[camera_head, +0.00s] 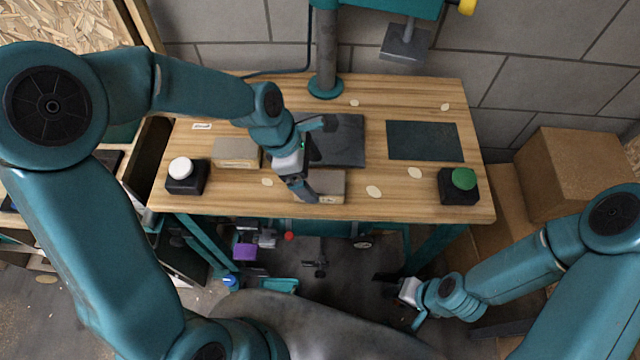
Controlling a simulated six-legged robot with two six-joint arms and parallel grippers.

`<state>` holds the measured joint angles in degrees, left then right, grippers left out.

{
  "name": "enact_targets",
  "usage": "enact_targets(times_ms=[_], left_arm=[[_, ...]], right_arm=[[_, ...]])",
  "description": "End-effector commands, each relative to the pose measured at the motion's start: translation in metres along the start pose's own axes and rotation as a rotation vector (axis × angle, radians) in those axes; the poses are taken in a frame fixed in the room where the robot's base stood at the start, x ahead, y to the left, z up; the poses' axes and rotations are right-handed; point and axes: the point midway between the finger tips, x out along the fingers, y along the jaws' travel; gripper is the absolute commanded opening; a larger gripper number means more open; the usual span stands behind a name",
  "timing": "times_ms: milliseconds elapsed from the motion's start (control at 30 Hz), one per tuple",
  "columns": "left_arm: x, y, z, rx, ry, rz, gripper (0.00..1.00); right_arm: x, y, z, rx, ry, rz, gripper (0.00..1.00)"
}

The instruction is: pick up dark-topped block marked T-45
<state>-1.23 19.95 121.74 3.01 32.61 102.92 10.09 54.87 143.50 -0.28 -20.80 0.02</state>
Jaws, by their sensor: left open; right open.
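A small block (330,184) with a grey-brown top and a tan front lies on the wooden table, just right of my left gripper's lower finger. Its front carries a pale label, too small to read, and its left part is hidden by the gripper. A second block (237,153) with a grey-beige top and a tan front lies further left; I cannot read a marking on it. My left gripper (311,158) is open above the table, with its fingers spread beside the first block and a dark plate. My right gripper (399,300) is open and empty, low in front of the table.
The dark plate (340,141) lies before the press column (327,50). A dark mat (425,141) lies to the right. A white button box (186,178) and a green button box (459,186) stand at the table's (400,199) front corners. Cardboard boxes (580,170) stand right.

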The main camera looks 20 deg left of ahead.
Motion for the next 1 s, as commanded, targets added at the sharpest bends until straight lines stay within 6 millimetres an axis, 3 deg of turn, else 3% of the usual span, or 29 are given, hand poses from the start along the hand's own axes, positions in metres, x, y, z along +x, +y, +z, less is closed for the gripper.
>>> enact_targets(times_ms=[167,433,1000], left_arm=[[0.014,0.003,0.000,0.001,0.001,-0.002,0.94],[0.054,0.010,-0.003,0.001,0.001,-0.002,0.94],[0.060,0.010,-0.004,0.001,0.000,0.001,0.94]], right_arm=[[-0.001,0.000,0.000,0.000,0.000,0.000,0.43],[-0.002,-0.001,0.000,0.000,0.000,0.000,0.43],[-0.001,0.000,0.000,0.000,0.000,0.000,0.43]])
